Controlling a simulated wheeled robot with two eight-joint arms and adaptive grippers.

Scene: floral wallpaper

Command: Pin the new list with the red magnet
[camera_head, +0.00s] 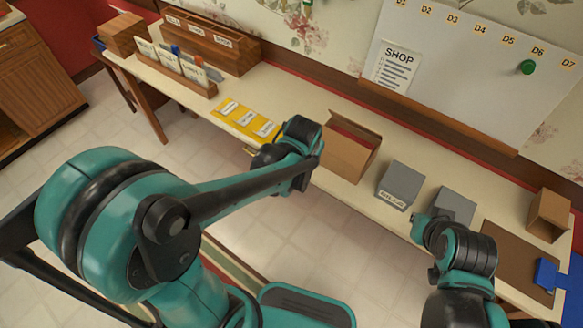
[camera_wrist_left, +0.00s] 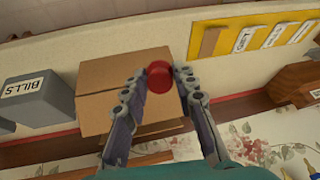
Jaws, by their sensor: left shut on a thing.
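My left gripper (camera_wrist_left: 160,85) is shut on the red magnet (camera_wrist_left: 159,77), which shows between its fingertips in the left wrist view. In the head view my left gripper (camera_head: 290,158) is beside the cardboard box, and the magnet cannot be made out there. The list headed SHOP (camera_head: 397,68) is flat against the left part of the whiteboard (camera_head: 460,85), with no magnet visible on it. My right gripper (camera_head: 425,228) is at the lower right by the grey boxes; its fingers are too unclear to judge.
A cardboard box (camera_head: 345,160) and grey boxes (camera_head: 400,185) stand on the table below the whiteboard. A yellow board (camera_head: 245,120) with white cards lies to the left. A green magnet (camera_head: 527,67) is on the whiteboard's right. A wooden ledge (camera_head: 440,118) runs under the board.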

